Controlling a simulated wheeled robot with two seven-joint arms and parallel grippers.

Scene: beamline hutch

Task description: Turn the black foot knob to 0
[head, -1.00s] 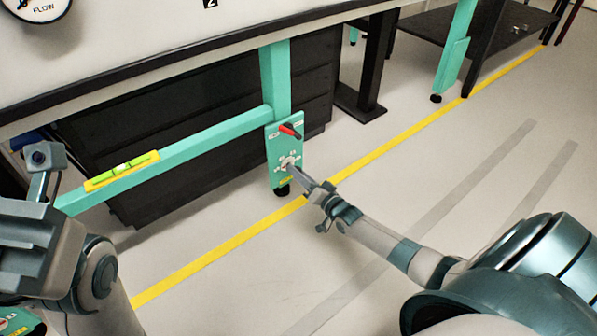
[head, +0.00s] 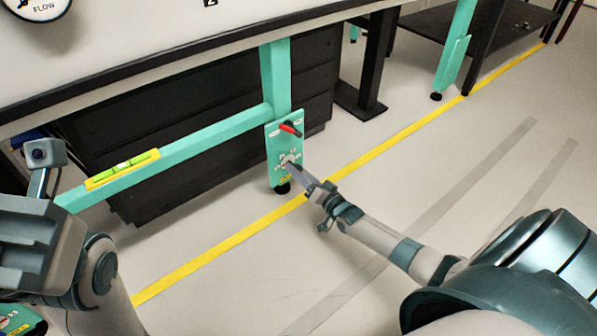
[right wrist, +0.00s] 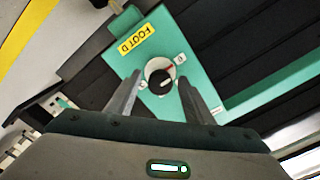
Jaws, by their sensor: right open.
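The black foot knob (right wrist: 161,81) sits on a pale round dial, with a red line on its face, on the teal plate (right wrist: 190,60) with a yellow "FOOT D" label (right wrist: 137,40). My right gripper (right wrist: 164,96) is open, its two fingers on either side of the knob in the wrist view; contact cannot be told. In the head view, my right gripper (head: 297,168) reaches the lower part of the leg plate (head: 272,148) and partly hides the knob. My left arm's end (head: 40,235) is at the left; its fingers cannot be made out.
A red-handled lever (head: 290,129) is just above the knob on the same plate. A teal crossbar with a yellow level (head: 122,170) runs left from the leg. Dark drawers (head: 200,135) stand behind.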

